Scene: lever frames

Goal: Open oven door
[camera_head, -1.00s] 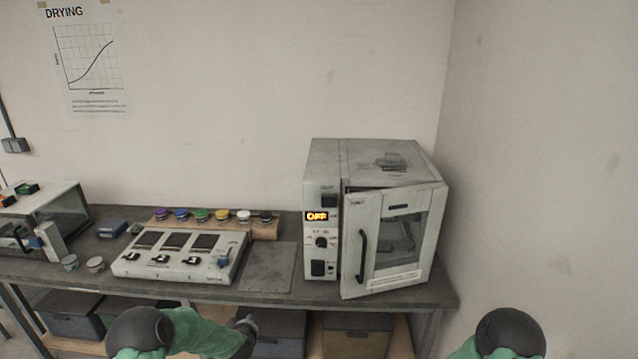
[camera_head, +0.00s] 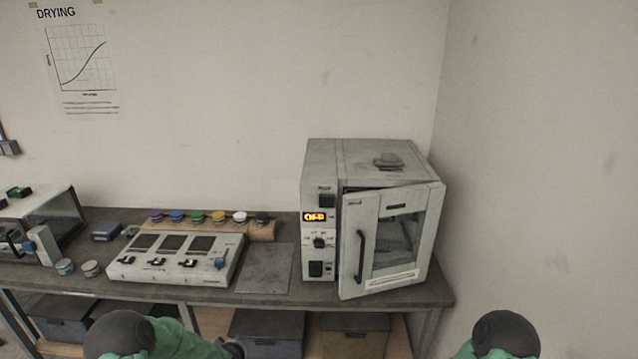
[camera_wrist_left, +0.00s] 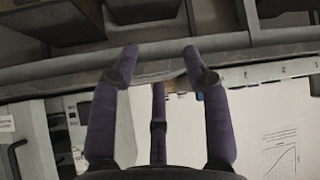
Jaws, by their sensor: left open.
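The oven (camera_head: 385,165) is a grey-white box on the right end of the bench. Its windowed door (camera_head: 408,262) stands slightly ajar, with a gap along the top edge. A dark vertical handle (camera_head: 360,257) is on the door's left side. The oven front also shows upside down at the left of the left wrist view, with the handle (camera_wrist_left: 14,158) at the edge. My left gripper (camera_wrist_left: 160,62) has its purple fingers spread and empty, apart from the handle and near the bench edge. My right gripper is out of view; only part of my right arm shows at the bottom right.
The bench (camera_head: 275,298) carries a white panel with three dark screens (camera_head: 180,262), a row of coloured-lid jars (camera_head: 218,217) and a flat grey plate (camera_head: 264,268). Bins (camera_head: 268,330) sit on the shelf below. A wall (camera_head: 540,180) stands close to the oven's right.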

